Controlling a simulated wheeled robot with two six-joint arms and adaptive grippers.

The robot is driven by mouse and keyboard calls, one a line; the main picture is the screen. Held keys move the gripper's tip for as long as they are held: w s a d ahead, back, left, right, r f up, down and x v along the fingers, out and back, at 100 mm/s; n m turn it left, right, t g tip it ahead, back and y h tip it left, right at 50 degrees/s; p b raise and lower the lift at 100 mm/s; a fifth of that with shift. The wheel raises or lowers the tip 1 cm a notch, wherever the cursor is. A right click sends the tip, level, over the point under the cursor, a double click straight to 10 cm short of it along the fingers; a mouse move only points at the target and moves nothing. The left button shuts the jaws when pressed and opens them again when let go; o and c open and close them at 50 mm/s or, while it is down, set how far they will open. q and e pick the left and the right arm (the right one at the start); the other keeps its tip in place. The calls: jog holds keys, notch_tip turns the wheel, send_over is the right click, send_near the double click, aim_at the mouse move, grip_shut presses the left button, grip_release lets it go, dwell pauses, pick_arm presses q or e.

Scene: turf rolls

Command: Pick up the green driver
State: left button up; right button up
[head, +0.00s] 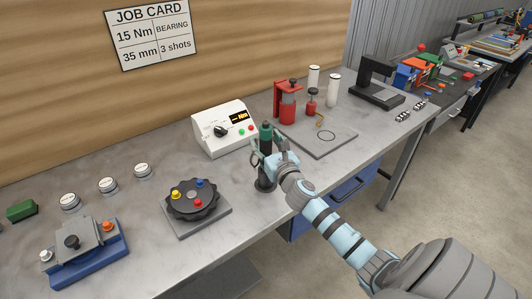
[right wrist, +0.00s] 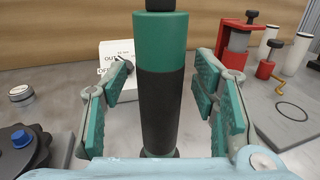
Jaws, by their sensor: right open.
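The green driver (head: 266,136) stands upright on the bench, with a green upper body and a dark lower grip. In the right wrist view the driver (right wrist: 161,85) fills the middle of the picture. My right gripper (head: 261,157) is at the driver. Its two fingers (right wrist: 163,105) are open, one on each side of the driver, with a visible gap on both sides. The gripper and wrist partly hide the driver's lower part in the head view. My left gripper is not in view.
A white controller box (head: 222,134) stands behind the driver. A black round fixture (head: 191,200) with coloured knobs lies to the left. A grey plate (head: 320,144) with red tools is to the right. A blue fixture (head: 88,262) is at front left.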

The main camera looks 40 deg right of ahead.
aim_at(265, 126)
jog(key=shift+w+f, duration=0.1)
jog(key=shift+w, duration=0.3)
jog(key=shift+s, duration=0.1)
grip_shut()
notch_tip(265, 126, up, 10)
jog(key=p, duration=0.4)
jog(key=shift+d+f+p, duration=0.1)
jog(key=shift+f+p, duration=0.1)
jog(key=shift+p, duration=0.15)
notch_tip(265, 126, up, 10)
jog(key=shift+f, duration=0.25)
